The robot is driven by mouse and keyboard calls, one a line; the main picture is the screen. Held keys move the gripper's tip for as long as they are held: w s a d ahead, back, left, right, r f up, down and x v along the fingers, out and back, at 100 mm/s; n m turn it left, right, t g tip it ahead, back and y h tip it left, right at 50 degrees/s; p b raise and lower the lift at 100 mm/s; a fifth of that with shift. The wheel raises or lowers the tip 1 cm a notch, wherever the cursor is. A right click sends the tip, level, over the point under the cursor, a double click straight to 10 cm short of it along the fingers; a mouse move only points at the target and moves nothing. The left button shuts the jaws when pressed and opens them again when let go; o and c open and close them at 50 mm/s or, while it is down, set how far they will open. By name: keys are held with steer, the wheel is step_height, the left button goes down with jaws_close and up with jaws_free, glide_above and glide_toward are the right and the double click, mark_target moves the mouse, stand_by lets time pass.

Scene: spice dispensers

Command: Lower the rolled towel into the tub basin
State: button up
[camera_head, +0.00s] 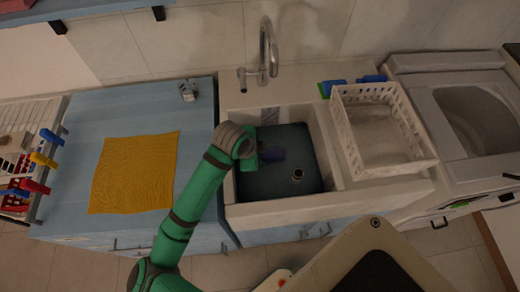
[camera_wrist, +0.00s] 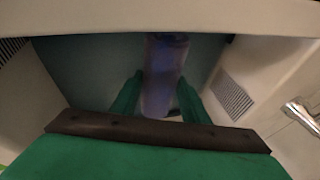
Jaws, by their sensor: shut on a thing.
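The rolled towel (camera_head: 273,154) is a small purple-blue cylinder, dim against the dark basin floor in the head view. In the wrist view the towel (camera_wrist: 165,65) runs lengthwise between the two green fingers. My gripper (camera_wrist: 158,84) is shut on it; in the head view my gripper (camera_head: 261,154) is over the left-middle part of the basin. The tub basin (camera_head: 285,212) is a white-rimmed sink with a dark teal floor and a round drain. My arm covers its left edge. I cannot tell whether the towel touches the floor.
A faucet (camera_head: 266,55) rises behind the basin. A white dish rack (camera_head: 350,150) stands right of it, with a blue-green item (camera_head: 335,87) behind. A yellow cloth (camera_head: 135,172) lies flat on the blue counter (camera_head: 80,125) at left. The basin's right part is clear.

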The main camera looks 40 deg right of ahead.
steer(key=shift+f, duration=2.95)
steer(key=o, duration=1.2)
steer(key=shift+w, duration=0.1)
steer(key=shift+a, duration=0.1)
steer(key=shift+a+r, duration=0.15)
steer(key=shift+r, duration=0.1)
steer(key=v, duration=1)
steer(key=shift+r, duration=0.2)
